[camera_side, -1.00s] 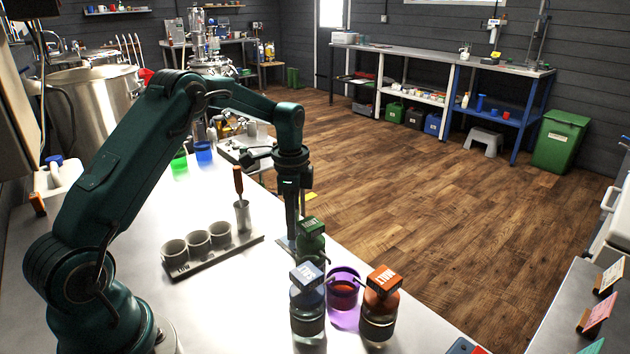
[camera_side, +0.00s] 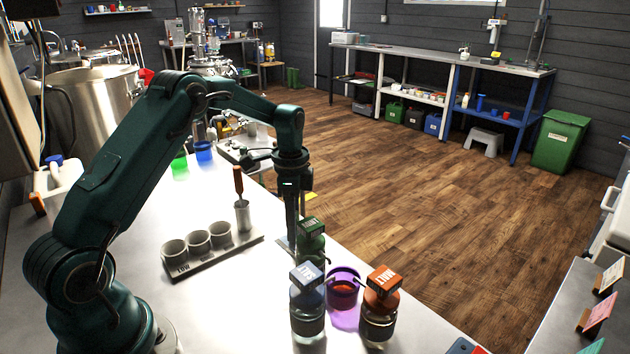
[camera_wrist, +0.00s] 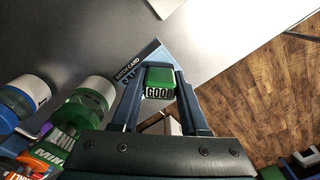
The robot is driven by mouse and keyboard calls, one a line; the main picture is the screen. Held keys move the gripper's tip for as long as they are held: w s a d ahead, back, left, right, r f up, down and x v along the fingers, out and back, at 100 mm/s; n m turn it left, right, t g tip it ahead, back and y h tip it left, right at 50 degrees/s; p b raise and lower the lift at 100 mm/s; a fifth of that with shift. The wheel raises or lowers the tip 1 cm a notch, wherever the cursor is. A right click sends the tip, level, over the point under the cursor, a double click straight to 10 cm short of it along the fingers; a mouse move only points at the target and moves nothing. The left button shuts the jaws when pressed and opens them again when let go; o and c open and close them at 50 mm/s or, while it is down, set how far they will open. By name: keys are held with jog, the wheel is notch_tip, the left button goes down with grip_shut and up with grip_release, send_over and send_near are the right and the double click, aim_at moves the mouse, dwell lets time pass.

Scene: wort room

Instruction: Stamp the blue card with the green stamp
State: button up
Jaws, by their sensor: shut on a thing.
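My gripper (camera_wrist: 160,72) is shut on the green stamp (camera_wrist: 159,81), whose end facing the wrist camera reads GOOD. The blue card (camera_wrist: 129,76), printed BATCH CARD, lies on the grey bench top beyond the stamp in the wrist view. The stamp and fingers cover part of it. I cannot tell whether the stamp touches the card. In the side view my gripper (camera_side: 291,232) points down near the bench's far edge, behind the green-capped jar. The stamp and most of the card are hidden there.
Jars with green (camera_side: 310,228), blue (camera_side: 306,277) and orange (camera_side: 383,281) caps stand close in front of my gripper, beside a purple cup (camera_side: 342,290). A rack of grey cups (camera_side: 198,243) stands to the left. The bench between rack and jars is clear.

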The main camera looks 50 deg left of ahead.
jog(key=shift+f, duration=0.4)
jog(key=shift+r, duration=0.1)
dwell(0.6)
jog(key=shift+r, duration=3.5)
